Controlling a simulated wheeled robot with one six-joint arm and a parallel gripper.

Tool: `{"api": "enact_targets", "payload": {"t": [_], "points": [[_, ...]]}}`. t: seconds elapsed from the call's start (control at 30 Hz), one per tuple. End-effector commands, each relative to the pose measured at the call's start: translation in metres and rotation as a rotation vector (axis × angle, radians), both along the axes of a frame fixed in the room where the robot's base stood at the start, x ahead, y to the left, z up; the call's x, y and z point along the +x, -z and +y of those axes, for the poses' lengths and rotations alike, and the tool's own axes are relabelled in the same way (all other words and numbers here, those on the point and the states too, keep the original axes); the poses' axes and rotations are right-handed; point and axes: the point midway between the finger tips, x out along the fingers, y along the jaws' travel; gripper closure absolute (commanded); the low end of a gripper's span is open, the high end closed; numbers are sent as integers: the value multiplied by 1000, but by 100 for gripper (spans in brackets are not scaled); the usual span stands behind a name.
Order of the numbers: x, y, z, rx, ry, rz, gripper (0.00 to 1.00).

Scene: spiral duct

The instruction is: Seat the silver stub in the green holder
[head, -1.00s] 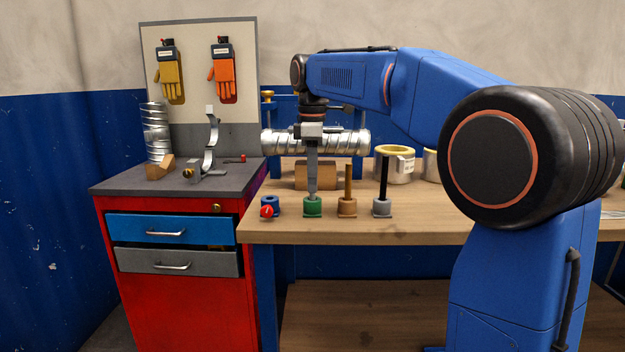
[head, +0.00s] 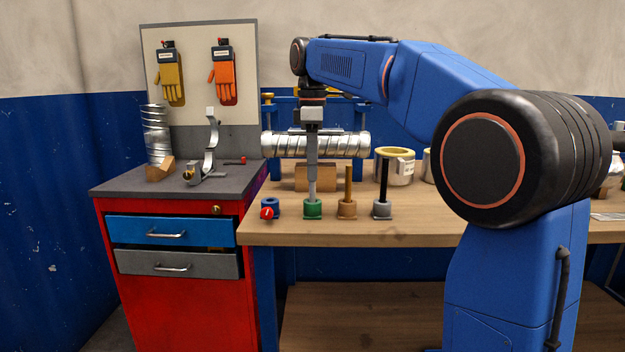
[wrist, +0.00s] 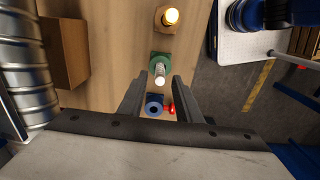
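The silver stub (head: 312,189) stands upright in the green holder (head: 312,209) on the workbench. In the wrist view the stub (wrist: 160,73) rises from the green holder (wrist: 160,58), its pale top facing the camera. My gripper (head: 312,178) points straight down above the holder. In the wrist view my gripper's two fingers (wrist: 159,88) are apart, with a gap on each side of the stub's top. The stub's lower end is hidden in the holder.
A blue holder with a red knob (head: 268,209) is left of the green one. A tan holder with a rod (head: 347,206) and a grey holder with a black rod (head: 383,208) stand right. A spiral duct (head: 345,145) lies behind. The bench front is clear.

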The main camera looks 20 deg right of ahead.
Motion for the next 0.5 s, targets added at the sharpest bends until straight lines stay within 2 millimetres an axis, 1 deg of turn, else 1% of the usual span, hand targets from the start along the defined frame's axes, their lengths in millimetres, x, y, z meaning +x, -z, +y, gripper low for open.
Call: {"api": "enact_targets", "payload": {"t": [0.03,0.1,0.3,0.4,0.5], "points": [[1,-11,0,0,0,-2,69],[1,-25,0,0,0,-2,69],[1,-59,0,1,0,-1,69],[1,-70,0,1,0,-1,69],[0,-76,0,0,0,0,69]]}}
